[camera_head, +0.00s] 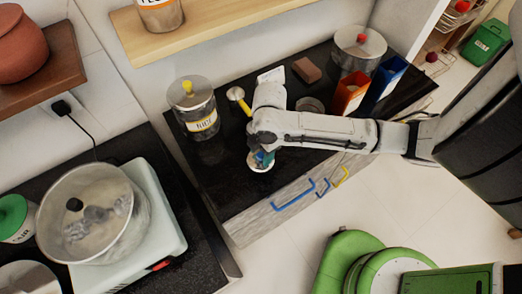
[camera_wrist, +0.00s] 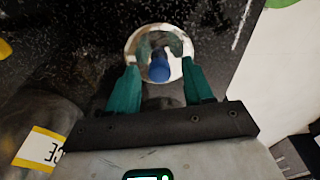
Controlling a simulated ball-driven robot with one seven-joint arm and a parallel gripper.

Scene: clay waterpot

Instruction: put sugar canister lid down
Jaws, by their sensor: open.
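The round silver lid (camera_wrist: 146,42) with a blue knob (camera_wrist: 158,68) lies on the black counter near its front edge. It also shows in the head view as a pale disc (camera_head: 258,167), partly hidden under my gripper (camera_head: 263,158). In the wrist view my gripper (camera_wrist: 160,76) is open, with one teal finger on each side of the knob. I cannot tell whether the fingers touch the lid. A round open-looking container (camera_head: 310,105) stands behind my arm, partly hidden; I cannot tell whether it is the sugar canister.
A glass canister with a yellow knob (camera_head: 192,96) stands left of my gripper. A brown block (camera_head: 306,69), a red-orange box (camera_head: 350,92), a blue box (camera_head: 387,77) and a large canister (camera_head: 358,48) stand farther right. Bare counter (camera_head: 225,190) lies left of the lid.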

